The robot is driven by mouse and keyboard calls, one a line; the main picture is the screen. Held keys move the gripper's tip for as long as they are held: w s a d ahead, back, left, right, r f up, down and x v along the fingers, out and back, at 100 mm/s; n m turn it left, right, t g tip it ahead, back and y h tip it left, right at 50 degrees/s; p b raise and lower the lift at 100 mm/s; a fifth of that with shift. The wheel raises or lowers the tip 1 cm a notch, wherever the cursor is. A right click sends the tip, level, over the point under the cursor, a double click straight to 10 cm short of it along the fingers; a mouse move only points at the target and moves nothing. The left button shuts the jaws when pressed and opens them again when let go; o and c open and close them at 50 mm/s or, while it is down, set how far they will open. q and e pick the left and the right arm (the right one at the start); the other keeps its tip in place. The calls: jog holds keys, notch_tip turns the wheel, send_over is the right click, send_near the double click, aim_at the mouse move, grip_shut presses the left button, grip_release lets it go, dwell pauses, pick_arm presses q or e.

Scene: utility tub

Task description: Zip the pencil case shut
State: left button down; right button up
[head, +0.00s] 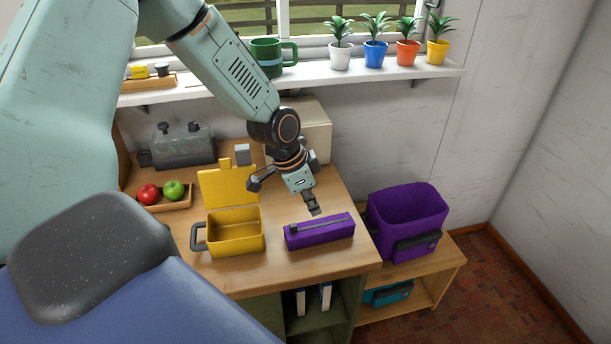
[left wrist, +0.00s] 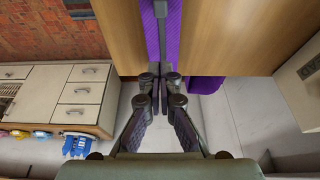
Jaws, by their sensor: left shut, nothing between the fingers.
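The purple pencil case (head: 325,234) lies on the wooden desk, right of the yellow lunch box, with a dark zip line along its top. A small grey piece, perhaps the slider, shows near the left end of that line. My left gripper (head: 315,210) is shut and empty, just above the far edge of the case, near its middle. In the left wrist view the gripper (left wrist: 160,90) points at the purple case (left wrist: 173,35), which shows as strips beside a dark middle line. Whether the fingertips touch the case I cannot tell. My right gripper is out of view.
The open yellow box (head: 236,243) stands left of the case. A tray with a red apple (head: 148,194) and a green apple (head: 173,190) is farther left. A purple bag (head: 405,215) stands right on a lower shelf. Bare desk lies in front of the case.

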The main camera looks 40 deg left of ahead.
aim_at(307, 227)
pick_arm(q)
jog(key=shift+p+v, duration=1.1)
jog(key=shift+v, duration=2.05)
jog(key=s+d+f+n+g, duration=0.2)
jog(key=s+d+f+n, duration=0.3)
jog(key=s+d+f, duration=0.65)
jog(key=s+f+n+y, duration=0.1)
jog(key=s+f, duration=0.1)
jog(key=s, duration=0.4)
jog(key=s+a+f+n+g+y, duration=0.1)
jog(key=s+f, duration=0.2)
jog(key=s, duration=0.2)
jog(key=s+f+n, duration=0.1)
jog(key=s+f, duration=0.1)
jog(key=s, duration=0.4)
notch_tip(307, 227, down, 21)
jog(key=w+b, duration=0.1)
jog(key=b, duration=1.9)
jog(key=shift+w+b, duration=0.15)
jog(key=shift+b, duration=0.2)
